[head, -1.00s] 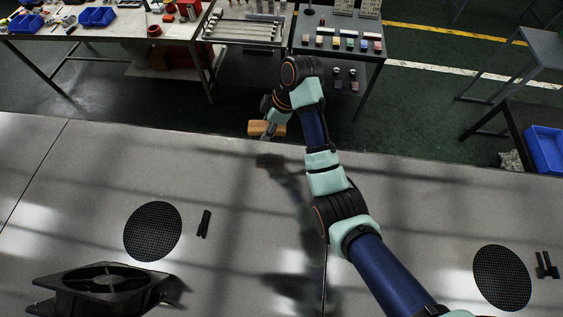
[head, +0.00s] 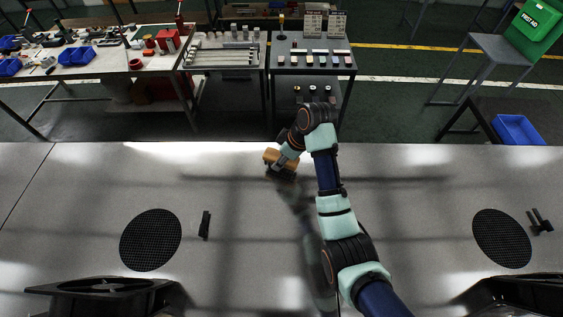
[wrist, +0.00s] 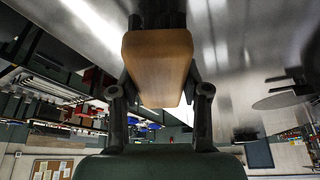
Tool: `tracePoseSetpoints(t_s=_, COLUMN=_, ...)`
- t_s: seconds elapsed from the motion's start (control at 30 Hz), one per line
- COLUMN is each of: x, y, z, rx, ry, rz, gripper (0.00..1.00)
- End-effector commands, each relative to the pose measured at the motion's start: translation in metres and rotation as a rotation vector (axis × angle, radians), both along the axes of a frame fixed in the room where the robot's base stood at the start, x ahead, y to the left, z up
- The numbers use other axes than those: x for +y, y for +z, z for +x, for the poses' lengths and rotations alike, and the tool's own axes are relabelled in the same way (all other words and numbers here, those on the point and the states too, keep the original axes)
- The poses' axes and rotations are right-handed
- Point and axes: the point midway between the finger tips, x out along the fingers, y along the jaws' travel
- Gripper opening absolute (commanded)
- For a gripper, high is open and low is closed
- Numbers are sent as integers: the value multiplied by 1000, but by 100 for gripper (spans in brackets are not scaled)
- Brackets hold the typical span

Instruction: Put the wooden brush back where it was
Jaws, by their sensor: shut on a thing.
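The wooden brush (head: 272,156) is a tan block with a darker underside. In the head view it is at the far edge of the grey metal surface (head: 110,190), just left of my arm. My gripper (head: 284,163) is shut on it. In the wrist view the wooden block (wrist: 158,65) fills the space between the two dark fingers of my gripper (wrist: 160,100). The brush's underside is mostly hidden there. I cannot tell whether the brush touches the surface.
Two round black mesh grilles (head: 151,239) (head: 502,238) and black fan housings (head: 105,290) are on the near surface. Beyond its far edge stand a tool bench (head: 120,75), a bench with rods (head: 222,60) and a dark table with coloured blocks (head: 312,62). The surface's middle left is clear.

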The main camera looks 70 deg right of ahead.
Motion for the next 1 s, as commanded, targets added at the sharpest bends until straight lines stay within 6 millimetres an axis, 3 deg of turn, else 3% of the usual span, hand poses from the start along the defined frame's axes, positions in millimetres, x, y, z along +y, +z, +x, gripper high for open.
tracePoseSetpoints(t_s=0.13, x=1, y=-21, z=0, rx=2, ry=0, rz=2, gripper=8)
tracePoseSetpoints(t_s=0.47, x=0, y=-26, z=0, rx=1, ry=0, rz=0, gripper=8)
tracePoseSetpoints(t_s=0.5, x=0, y=-26, z=0, rx=1, ry=0, rz=0, gripper=48)
tracePoseSetpoints(t_s=0.63, x=0, y=-26, z=0, rx=1, ry=0, rz=0, gripper=69)
tracePoseSetpoints(t_s=1.0, x=0, y=-21, z=0, rx=0, ry=0, rz=0, gripper=71)
